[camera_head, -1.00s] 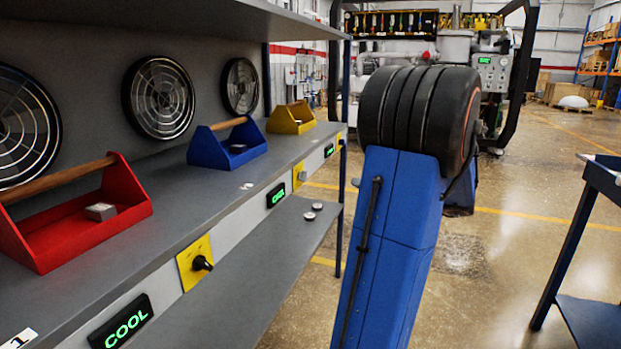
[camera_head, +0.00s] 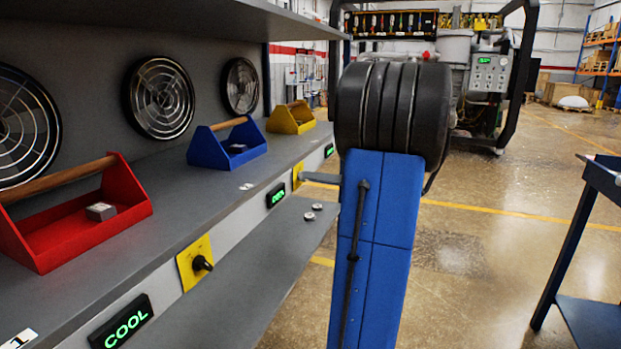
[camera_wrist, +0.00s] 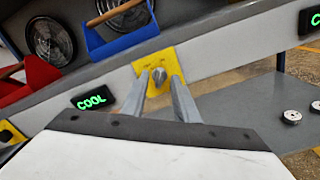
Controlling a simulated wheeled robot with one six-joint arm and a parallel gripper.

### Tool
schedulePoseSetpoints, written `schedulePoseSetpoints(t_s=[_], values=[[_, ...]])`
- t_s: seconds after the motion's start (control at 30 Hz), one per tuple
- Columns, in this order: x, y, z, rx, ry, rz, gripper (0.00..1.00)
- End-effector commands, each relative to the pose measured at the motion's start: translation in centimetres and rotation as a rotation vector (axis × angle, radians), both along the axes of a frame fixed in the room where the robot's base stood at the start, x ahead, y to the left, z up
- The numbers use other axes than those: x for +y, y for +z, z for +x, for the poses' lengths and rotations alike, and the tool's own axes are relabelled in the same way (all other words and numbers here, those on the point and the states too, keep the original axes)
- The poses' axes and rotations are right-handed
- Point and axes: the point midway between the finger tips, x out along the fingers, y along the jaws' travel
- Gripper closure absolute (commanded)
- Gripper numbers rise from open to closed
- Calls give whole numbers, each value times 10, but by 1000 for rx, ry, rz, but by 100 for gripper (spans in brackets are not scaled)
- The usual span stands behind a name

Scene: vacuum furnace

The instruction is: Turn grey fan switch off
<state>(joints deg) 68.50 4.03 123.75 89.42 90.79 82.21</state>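The fan switch with a grey knob (camera_wrist: 159,75) sits on a yellow plate (camera_wrist: 169,56) on the shelf's front edge, below the blue tote. In the wrist view my gripper (camera_wrist: 161,79) has its two fingers apart, one on each side of the knob. A gap shows between them; I cannot tell whether either finger touches the knob. In the head view this yellow plate (camera_head: 298,175) is small, and my gripper (camera_head: 308,177) reaches it from the right. A lit green COOL sign (camera_wrist: 92,98) is left of the switch.
A red tote (camera_head: 90,218), blue tote (camera_head: 225,150) and yellow tote (camera_head: 291,119) stand on the grey shelf before round fans (camera_head: 160,98). A nearer yellow switch plate (camera_head: 190,264) has a black knob. A dark cart (camera_head: 590,305) stands at right.

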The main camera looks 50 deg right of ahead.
Motion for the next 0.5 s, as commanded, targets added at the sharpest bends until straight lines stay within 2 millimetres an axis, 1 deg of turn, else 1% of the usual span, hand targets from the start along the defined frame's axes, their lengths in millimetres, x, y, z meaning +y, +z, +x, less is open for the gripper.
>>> schedulePoseSetpoints(t_s=[0.1, 0.2, 0.5], values=[[5, 0, 10, 1, 2, 0, 73], [6, 0, 15, 1, 1, 0, 73], [8, 0, 18, 0, 0, 0, 73]])
